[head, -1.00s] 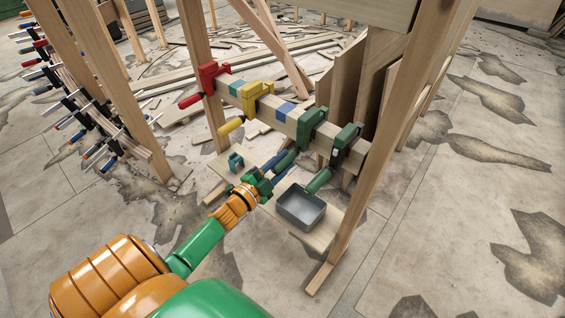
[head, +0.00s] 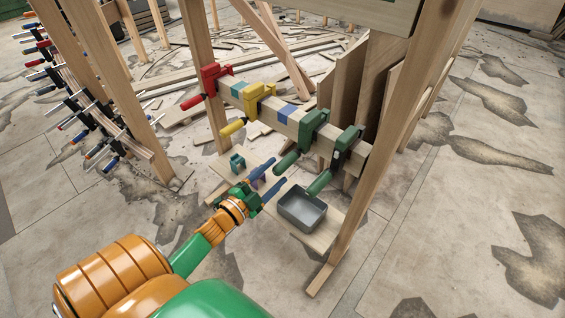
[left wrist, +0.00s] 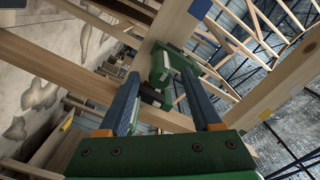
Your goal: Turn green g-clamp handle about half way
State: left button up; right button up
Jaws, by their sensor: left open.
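A green g-clamp (head: 313,124) grips the horizontal wooden beam, third from the left in the row of clamps. Its green handle (head: 287,160) slants down toward the lower left. My left gripper (head: 278,172) is open and empty, with its blue fingers pointing at the handle from the lower left. The fingers look apart from the handle. In the left wrist view a green clamp (left wrist: 161,66) shows beyond and between the two fingertips (left wrist: 160,76); its handle is seen nearly end-on there. My right gripper is not in view.
A darker green clamp (head: 347,143) with its own handle (head: 320,182) sits just right. Yellow (head: 252,97) and red (head: 212,76) clamps are left on the beam (head: 284,122). A grey bin (head: 302,216) stands on a low board below. A wooden post rises at right.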

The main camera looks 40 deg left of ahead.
pick_arm(q)
jog(key=s, duration=0.2)
jog(key=shift+s, duration=0.4)
jog(key=s+p, duration=0.1)
jog(key=s, duration=0.6)
jog(key=shift+a+p, duration=0.25)
jog(key=shift+p, duration=0.05)
